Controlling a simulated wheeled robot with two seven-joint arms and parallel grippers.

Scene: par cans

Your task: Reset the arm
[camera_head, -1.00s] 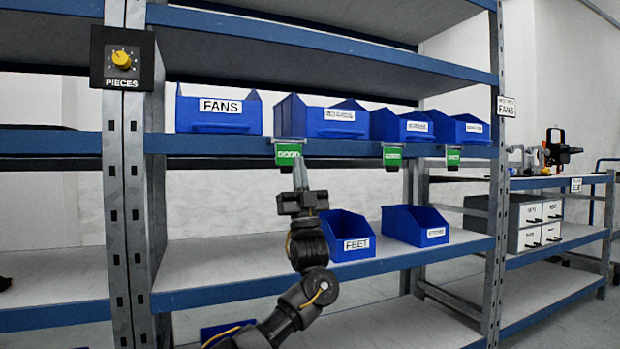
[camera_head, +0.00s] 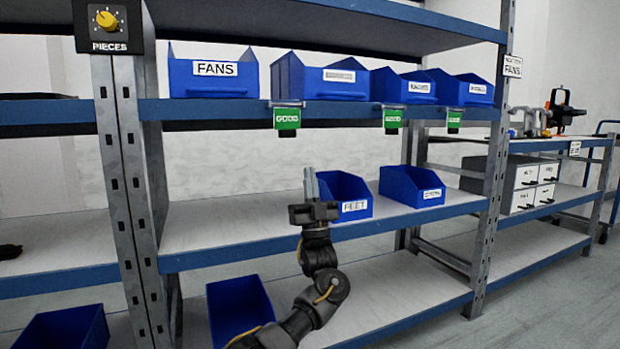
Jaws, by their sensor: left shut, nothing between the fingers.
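My left arm comes up from the bottom of the head view. Its gripper (camera_head: 311,176) points upward, with the fingers together and nothing between them. It is in front of the middle shelf, just left of the blue bin labelled FEET (camera_head: 346,195), and overlaps the bin's left edge in the picture. I cannot tell whether it touches the bin. Green GOOD tags (camera_head: 287,118) hang from the shelf edge above the gripper, clear of it. My right gripper is not in view.
A blue FANS bin (camera_head: 213,76) and several other bins stand on the upper shelf. Another blue bin (camera_head: 411,187) stands right of FEET. Lower blue bins (camera_head: 238,306) sit near my arm.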

